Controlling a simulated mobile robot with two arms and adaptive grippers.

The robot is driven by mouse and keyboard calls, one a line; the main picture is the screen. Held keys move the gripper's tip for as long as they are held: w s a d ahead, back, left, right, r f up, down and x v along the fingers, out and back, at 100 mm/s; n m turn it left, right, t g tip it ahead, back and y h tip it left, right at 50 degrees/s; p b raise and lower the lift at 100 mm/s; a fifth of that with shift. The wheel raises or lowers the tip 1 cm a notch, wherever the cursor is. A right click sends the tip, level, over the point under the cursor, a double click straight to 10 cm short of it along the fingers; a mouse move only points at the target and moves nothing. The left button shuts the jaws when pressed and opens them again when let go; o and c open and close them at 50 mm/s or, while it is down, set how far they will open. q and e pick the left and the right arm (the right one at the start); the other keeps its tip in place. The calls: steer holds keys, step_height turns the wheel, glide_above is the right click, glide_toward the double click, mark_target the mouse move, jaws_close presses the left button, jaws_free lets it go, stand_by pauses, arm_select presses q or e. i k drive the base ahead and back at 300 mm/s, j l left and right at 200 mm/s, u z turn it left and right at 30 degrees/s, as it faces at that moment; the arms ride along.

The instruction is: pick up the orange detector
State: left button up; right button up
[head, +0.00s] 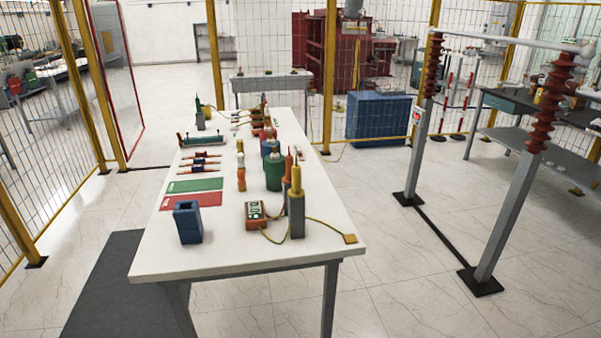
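Several items on the white table (215,252) have orange in them, and I cannot tell for certain which is the detector. An orange upright piece (287,185) stands just behind the grey block with a yellow top (296,212). Neither of my grippers is in view.
A blue open-topped holder (187,222), red and green mats (192,200), small handled tools (200,162) and a green bottle-like item (274,170) share the table. The front left tabletop is clear. Grey posts with red insulators (508,205) stand at right. Yellow-framed mesh fencing surrounds the area.

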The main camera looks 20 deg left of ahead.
mark_target(287, 179)
steer(key=i+j+z, duration=0.1)
steer(key=j, duration=0.3)
steer(key=i+j+z, duration=0.1)
steer(key=i+j, duration=0.2)
steer(key=i+j+z, duration=0.1)
steer(key=j, duration=0.4)
steer(key=i, duration=0.1)
